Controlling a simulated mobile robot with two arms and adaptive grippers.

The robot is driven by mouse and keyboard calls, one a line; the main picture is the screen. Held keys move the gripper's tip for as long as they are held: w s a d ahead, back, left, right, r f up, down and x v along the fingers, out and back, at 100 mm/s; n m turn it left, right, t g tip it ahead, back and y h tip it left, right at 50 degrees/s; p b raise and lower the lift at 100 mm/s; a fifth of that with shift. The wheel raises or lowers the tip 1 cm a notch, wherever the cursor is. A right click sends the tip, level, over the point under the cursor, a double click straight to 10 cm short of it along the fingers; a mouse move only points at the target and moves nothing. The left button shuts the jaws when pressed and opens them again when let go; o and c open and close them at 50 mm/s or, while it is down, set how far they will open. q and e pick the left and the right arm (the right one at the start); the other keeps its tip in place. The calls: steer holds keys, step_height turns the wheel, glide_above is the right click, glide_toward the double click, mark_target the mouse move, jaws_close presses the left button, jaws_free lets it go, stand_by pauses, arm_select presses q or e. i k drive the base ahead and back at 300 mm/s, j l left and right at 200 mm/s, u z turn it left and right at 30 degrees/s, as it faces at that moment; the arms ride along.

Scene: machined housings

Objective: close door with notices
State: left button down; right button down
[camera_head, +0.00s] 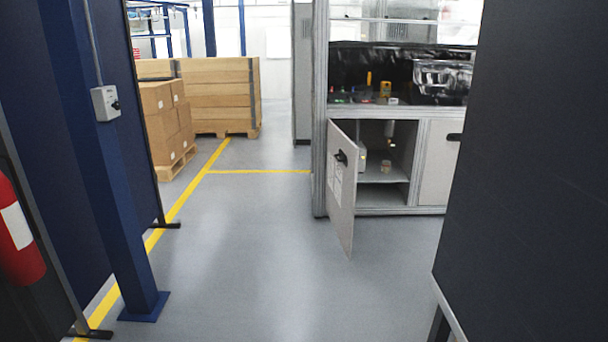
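The door with notices (343,196) is a light grey cabinet door low on the front of a metal-framed machine (320,150). It stands open, swung out toward me over the floor. Pale paper sheets (336,184) are on its face, with a black handle (341,157) above and beside them. Behind it the open compartment (383,196) shows a shelf with a few small items. Neither of my grippers is in the picture.
A dark panel (530,180) fills the right side close by. A blue post (112,190), dark partitions and a red extinguisher (18,235) stand at left. Boxes (162,125) and a wooden crate (219,95) are farther back. The grey floor (250,240) between is clear.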

mark_target(342, 161)
steer(key=i+j, duration=0.15)
steer(key=i, duration=0.75)
steer(key=i+j, duration=0.1)
steer(key=i, duration=0.8)
steer(key=i+j+z, duration=0.25)
steer(key=i, duration=0.2)
steer(key=i+j+z, duration=0.1)
steer(key=i+z, duration=0.2)
steer(key=i, duration=0.15)
